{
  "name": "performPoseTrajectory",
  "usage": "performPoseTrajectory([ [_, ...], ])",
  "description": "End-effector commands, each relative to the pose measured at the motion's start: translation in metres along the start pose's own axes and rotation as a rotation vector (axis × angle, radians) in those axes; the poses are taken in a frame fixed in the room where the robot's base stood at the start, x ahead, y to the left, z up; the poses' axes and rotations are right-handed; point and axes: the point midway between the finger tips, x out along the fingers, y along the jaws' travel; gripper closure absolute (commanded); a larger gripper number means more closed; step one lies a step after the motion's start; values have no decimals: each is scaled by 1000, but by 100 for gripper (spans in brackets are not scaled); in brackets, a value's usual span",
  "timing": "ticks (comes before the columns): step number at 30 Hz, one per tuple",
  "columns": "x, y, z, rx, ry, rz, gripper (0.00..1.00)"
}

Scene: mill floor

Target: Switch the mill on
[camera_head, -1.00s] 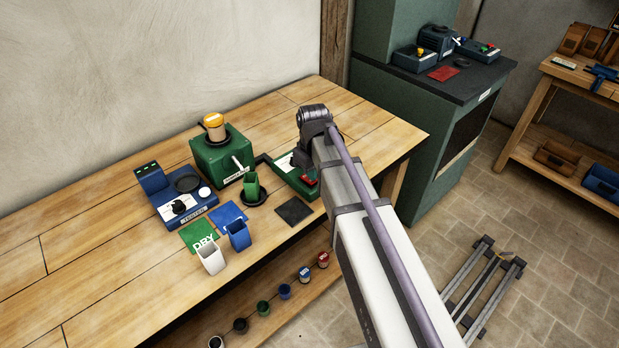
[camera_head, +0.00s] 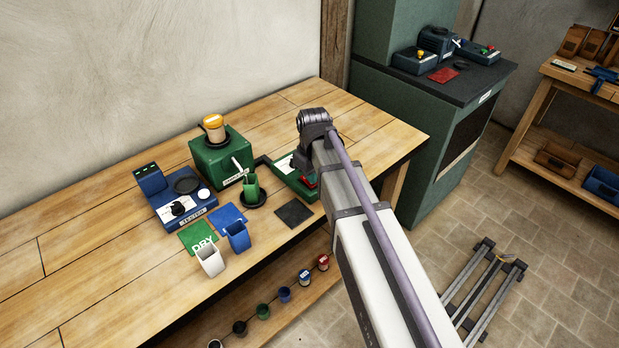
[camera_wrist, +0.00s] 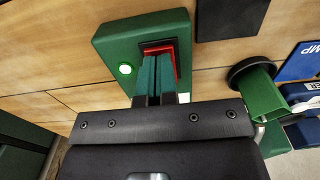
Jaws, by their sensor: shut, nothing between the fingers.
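The mill (camera_head: 219,158) is a green box with an orange-topped hopper, standing on the wooden bench in the head view. A green switch panel (camera_head: 291,177) sits to its right, partly hidden by my arm. The fingers hide part of the switch.
A green cup (camera_head: 251,187) stands in front of the mill, with a dark square pad (camera_head: 294,212) to its right. The bench's far left is clear.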

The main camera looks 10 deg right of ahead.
Motion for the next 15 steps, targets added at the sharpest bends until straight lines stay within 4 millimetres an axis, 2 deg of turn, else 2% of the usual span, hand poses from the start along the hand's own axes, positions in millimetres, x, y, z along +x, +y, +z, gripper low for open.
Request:
performPoseTrajectory([
  [3,-19,0,0,0,0,0,100],
  [15,-60,0,0,0,0,0,100],
])
